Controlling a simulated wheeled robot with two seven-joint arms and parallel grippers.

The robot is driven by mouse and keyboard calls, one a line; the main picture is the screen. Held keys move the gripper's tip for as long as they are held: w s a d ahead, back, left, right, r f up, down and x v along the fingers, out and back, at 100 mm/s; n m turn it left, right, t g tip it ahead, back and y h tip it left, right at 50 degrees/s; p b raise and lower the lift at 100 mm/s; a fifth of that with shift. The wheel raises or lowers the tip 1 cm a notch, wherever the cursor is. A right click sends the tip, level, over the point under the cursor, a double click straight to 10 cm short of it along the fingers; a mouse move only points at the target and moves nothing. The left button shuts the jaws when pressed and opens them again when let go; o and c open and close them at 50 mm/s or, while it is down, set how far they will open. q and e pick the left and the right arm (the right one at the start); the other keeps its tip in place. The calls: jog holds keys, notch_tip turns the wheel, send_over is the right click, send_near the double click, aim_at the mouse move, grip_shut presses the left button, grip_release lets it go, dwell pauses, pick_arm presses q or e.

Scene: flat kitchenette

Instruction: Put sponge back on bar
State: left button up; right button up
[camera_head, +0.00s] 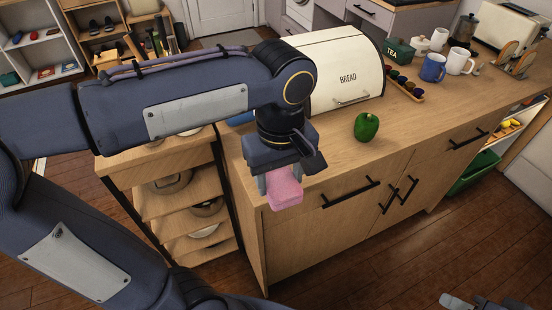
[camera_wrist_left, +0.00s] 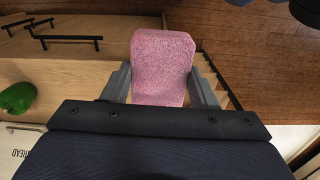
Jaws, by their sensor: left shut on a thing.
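A pink sponge (camera_head: 286,192) is held between the fingers of my left gripper (camera_head: 278,180), at the near left corner of the wooden counter (camera_head: 335,155). In the left wrist view the sponge (camera_wrist_left: 162,58) sticks out beyond the fingers, one finger on each side. My left gripper (camera_wrist_left: 163,86) is shut on it. It appears to be above or just off the counter's edge; the exact height is unclear. Part of my right gripper (camera_head: 458,301) shows at the bottom right edge, and its opening cannot be judged. I cannot make out which thing is the bar.
A green pepper (camera_head: 367,126) stands on the counter near its front edge, beside a cream bread box (camera_head: 338,75). Mugs (camera_head: 433,68), a tea tin (camera_head: 392,50) and a toaster (camera_head: 505,28) stand farther back. Black handles (camera_head: 350,194) jut from the front. Open shelves (camera_head: 190,205) lie left.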

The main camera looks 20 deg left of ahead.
pick_arm(q)
jog(key=shift+a, duration=0.15)
jog(key=w+a+f, duration=0.4)
jog(key=w+a+f+p, duration=0.1)
jog(key=w+a+f, duration=0.3)
jog(key=w, duration=0.1)
jog(key=shift+a, duration=0.2)
jog(key=shift+w+a+f, duration=0.25)
jog(key=shift+w+f, duration=0.05)
jog(key=shift+f, duration=0.15)
jog(key=shift+w+a+f, duration=0.15)
jog(key=shift+f, duration=1.7)
pick_arm(e)
jog(key=shift+w+r, duration=0.3)
jog(key=shift+r, duration=0.05)
